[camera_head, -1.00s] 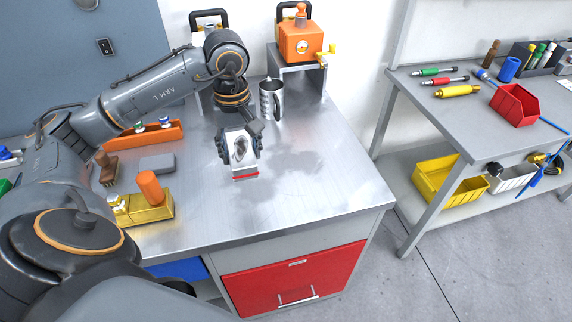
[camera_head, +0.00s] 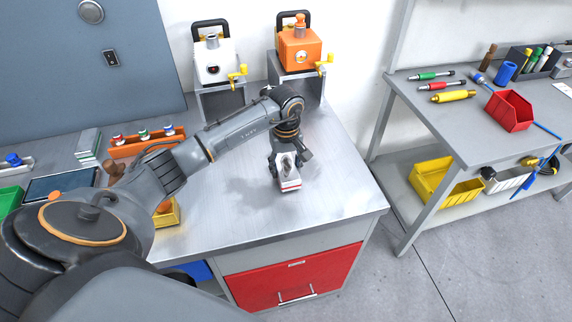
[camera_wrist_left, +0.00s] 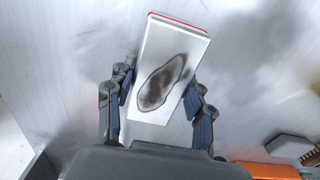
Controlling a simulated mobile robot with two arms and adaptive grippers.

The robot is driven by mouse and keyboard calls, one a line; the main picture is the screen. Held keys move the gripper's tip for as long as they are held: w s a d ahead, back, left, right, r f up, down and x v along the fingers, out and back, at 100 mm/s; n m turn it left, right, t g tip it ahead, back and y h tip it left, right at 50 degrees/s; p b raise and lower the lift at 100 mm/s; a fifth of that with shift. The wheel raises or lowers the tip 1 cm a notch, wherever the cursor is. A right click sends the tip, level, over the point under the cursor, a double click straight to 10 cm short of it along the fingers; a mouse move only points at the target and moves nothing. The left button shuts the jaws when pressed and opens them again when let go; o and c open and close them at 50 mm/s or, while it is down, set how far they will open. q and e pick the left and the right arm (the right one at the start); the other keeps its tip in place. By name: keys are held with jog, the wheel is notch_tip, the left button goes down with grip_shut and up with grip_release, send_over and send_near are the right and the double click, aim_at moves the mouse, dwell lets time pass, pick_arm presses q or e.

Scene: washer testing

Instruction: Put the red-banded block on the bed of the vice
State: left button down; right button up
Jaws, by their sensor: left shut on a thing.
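The red-banded block (camera_head: 290,184) is a pale block with a dark oval patch and a red stripe at one end. My left gripper (camera_head: 284,168) is shut on it over the right part of the steel bench. In the left wrist view the block (camera_wrist_left: 178,65) sits between the two fingers of the gripper (camera_wrist_left: 157,108), its red-edged end pointing away. I cannot tell its exact height above the bench. A gold-coloured fixture (camera_head: 170,216), perhaps the vice, stands at the front left of the bench, mostly hidden behind my left arm. My right gripper is not in view.
A white machine (camera_head: 215,64) and an orange machine (camera_head: 299,50) stand on metal stands at the back. An orange rack (camera_head: 125,150) and a dark tablet (camera_head: 62,186) are at the left. The bench's front right is clear. A separate shelf bench (camera_head: 440,120) stands right.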

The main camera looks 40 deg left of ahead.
pick_arm(q)
jog(key=shift+f, duration=0.35)
jog(key=shift+f, duration=0.1)
jog(key=c, duration=0.5)
grip_release()
